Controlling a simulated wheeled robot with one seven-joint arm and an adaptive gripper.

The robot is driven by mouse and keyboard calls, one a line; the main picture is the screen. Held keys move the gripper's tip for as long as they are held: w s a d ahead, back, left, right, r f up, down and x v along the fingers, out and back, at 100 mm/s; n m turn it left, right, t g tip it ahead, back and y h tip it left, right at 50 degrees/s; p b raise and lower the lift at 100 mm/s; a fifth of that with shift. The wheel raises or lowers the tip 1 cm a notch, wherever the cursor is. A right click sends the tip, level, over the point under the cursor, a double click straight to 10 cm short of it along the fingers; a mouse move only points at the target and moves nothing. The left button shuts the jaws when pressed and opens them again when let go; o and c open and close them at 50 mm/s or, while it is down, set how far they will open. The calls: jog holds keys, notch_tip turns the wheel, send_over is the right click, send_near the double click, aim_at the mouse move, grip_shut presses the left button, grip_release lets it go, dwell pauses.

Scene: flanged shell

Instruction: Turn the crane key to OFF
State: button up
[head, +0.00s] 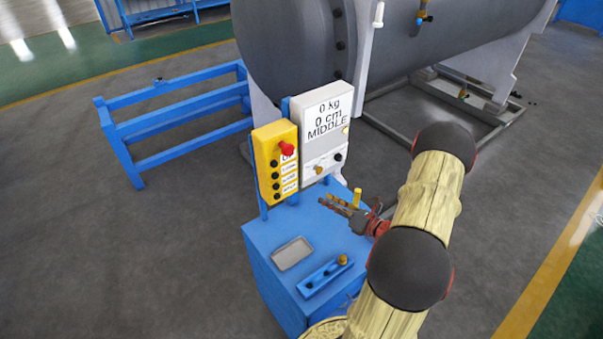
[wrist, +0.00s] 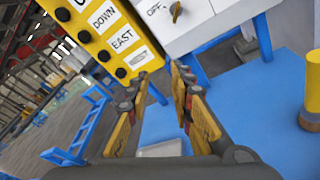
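The crane key is a small brass-coloured knob (head: 318,170) low on the front of the white control box (head: 325,125). In the wrist view the key (wrist: 177,11) shows at the top edge, tilted, to the right of printed letters that seem to read OFF. My gripper (head: 334,203) is above the blue cabinet top, in front of and below the white box. In the wrist view my gripper (wrist: 156,76) has its two fingers apart with nothing between them. It is apart from the key. The key's other position label is not readable.
A yellow button panel (head: 276,163) with a red knob stands left of the white box. The blue cabinet (head: 300,240) carries a grey tray (head: 292,254), a blue block with holes (head: 325,277) and a yellow cylinder (head: 357,196). A large grey tank (head: 290,45) stands behind.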

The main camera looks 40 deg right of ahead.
aim_at(318, 170)
jog(key=w+d+r+m+t+h, duration=0.1)
jog(key=d+r+m+t+h, duration=0.1)
jog(key=d+r+m+h, duration=0.25)
jog(key=w+d+y, duration=0.1)
jog(key=w, duration=0.7)
jog(key=shift+d+f, duration=0.25)
jog(key=shift+c, duration=1.2)
grip_shut()
